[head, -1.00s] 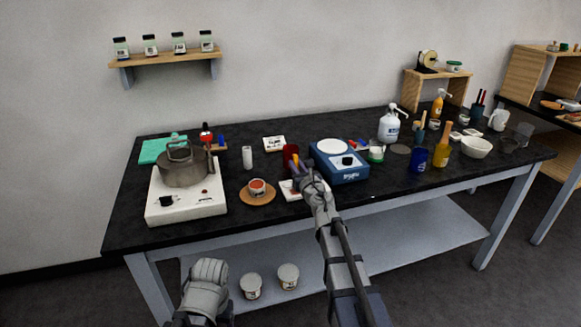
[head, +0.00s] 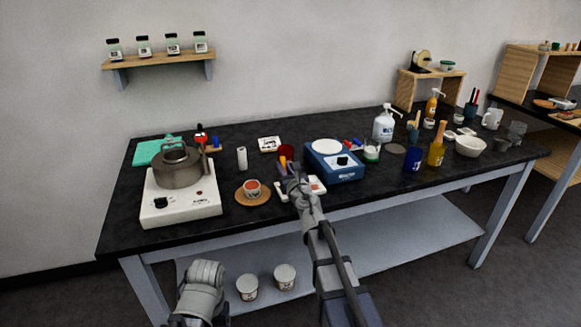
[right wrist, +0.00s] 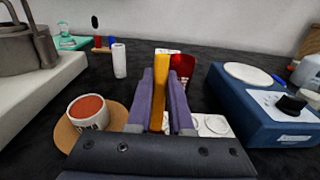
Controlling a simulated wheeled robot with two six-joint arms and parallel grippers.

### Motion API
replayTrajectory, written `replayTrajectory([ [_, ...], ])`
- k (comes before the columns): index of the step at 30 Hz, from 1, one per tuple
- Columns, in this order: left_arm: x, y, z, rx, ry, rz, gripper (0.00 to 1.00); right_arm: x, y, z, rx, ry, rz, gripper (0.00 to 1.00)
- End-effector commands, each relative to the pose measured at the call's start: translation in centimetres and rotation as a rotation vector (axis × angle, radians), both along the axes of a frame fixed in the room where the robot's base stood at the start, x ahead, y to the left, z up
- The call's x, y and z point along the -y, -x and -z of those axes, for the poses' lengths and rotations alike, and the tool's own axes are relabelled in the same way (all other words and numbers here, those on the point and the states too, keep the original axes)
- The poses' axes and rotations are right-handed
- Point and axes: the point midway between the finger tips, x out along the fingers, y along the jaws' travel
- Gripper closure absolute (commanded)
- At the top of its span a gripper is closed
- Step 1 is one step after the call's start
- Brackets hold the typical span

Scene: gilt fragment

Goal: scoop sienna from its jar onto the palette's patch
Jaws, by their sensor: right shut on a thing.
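My right gripper (head: 286,172) has purple fingers and is shut on a yellow-orange handle-like tool (right wrist: 161,85), which stands up between the fingers in the right wrist view (right wrist: 161,105). The tool's lower end is hidden. The small white jar (head: 252,190) with reddish-brown contents stands on a round brown coaster, left of the gripper. It also shows at left in the right wrist view (right wrist: 88,112). The white palette (head: 316,187) lies behind and right of the gripper, partly covered by it; pale round patches show on it (right wrist: 212,124). My left gripper's fingers do not show.
A red cup (right wrist: 183,66) stands just behind the held tool. A hotplate (head: 180,207) with a grey kettle is at left. A white cylinder (head: 242,158) stands behind the jar. Bare black tabletop lies around the coaster.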

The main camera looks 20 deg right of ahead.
Motion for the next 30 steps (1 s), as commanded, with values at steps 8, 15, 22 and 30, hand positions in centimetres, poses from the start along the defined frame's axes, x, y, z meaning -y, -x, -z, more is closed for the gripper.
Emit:
replayTrajectory([
  [8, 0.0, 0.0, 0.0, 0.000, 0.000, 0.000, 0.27, -0.4, 0.0, 0.0, 0.000, -0.001, -0.001, 1.00],
  [15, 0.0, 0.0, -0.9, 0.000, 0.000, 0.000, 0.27, -0.4, 0.0, -0.9, 0.000, -0.001, -0.001, 1.00],
  [22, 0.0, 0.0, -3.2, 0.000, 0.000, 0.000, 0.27, -0.4, 0.0, -3.2, 0.000, -0.001, 0.000, 1.00],
  [30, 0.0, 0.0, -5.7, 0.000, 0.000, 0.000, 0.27, -0.4, 0.0, -5.7, 0.000, -0.001, 0.000, 1.00],
])
